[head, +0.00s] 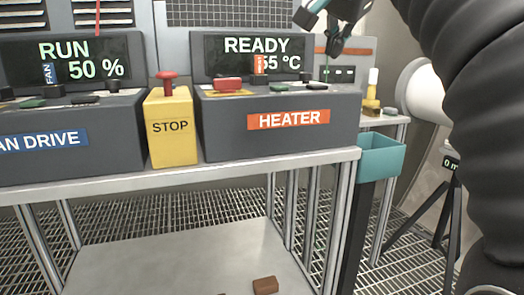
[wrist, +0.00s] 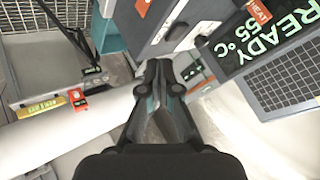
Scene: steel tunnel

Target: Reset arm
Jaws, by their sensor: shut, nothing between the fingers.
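My gripper (head: 328,30) shows at the top of the head view, dark with a teal part, partly cut off by the frame's upper edge. It is raised above and behind the right end of the heater console (head: 330,128). In the wrist view my gripper (wrist: 164,72) points away from the camera, its fingers drawn together with nothing held. The heater display (head: 258,50) reads READY and 55 °C. It also shows tilted at the upper right of the wrist view (wrist: 270,40). My black ribbed arm fills the right side of the head view.
A yellow STOP box (head: 170,135) with a red button stands between the heater and the fan drive console (head: 70,135), whose display reads RUN 50 %. A teal bin (head: 382,160) hangs at the bench's right end. A brown block (head: 265,285) lies on the lower shelf.

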